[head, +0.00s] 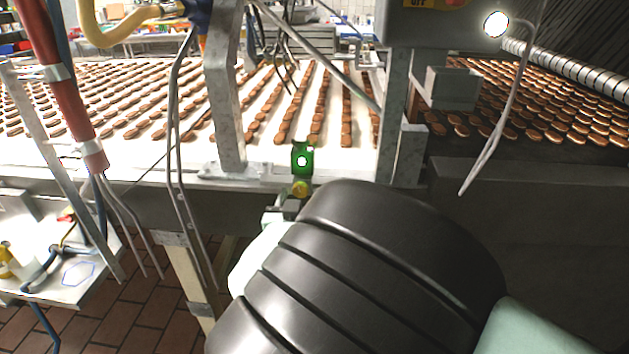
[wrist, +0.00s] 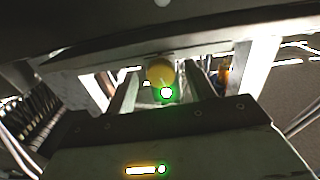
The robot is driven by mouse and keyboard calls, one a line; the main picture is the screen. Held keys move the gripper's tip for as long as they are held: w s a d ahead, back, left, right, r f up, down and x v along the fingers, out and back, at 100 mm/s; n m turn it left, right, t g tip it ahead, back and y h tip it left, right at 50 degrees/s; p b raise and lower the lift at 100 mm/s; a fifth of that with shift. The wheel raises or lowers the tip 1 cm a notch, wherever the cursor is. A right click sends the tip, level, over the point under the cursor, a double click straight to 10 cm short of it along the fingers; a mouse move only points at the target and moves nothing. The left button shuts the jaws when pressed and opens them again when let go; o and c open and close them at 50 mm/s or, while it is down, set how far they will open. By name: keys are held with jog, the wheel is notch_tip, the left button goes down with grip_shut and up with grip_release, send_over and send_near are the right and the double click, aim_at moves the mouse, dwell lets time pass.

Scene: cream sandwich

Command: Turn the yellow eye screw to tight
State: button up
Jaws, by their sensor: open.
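The yellow eye screw (head: 301,188) shows as a small yellow round shape at the conveyor's front edge, just below a green block with a bright white dot (head: 302,160). In the wrist view the yellow eye screw (wrist: 159,71) appears between the two fingers of my gripper (wrist: 161,74), with a finger apart on each side. My gripper is open and holds nothing. I cannot tell how deep the screw sits between the fingers. In the head view my dark arm hides most of the gripper.
The conveyor (head: 200,158) carries many rows of brown biscuits behind the screw. A grey metal post (head: 224,100) stands to its left and another (head: 394,120) to its right. Cables hang at the left. A small white table (head: 65,285) stands at lower left.

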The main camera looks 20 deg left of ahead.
jog(key=c, duration=1)
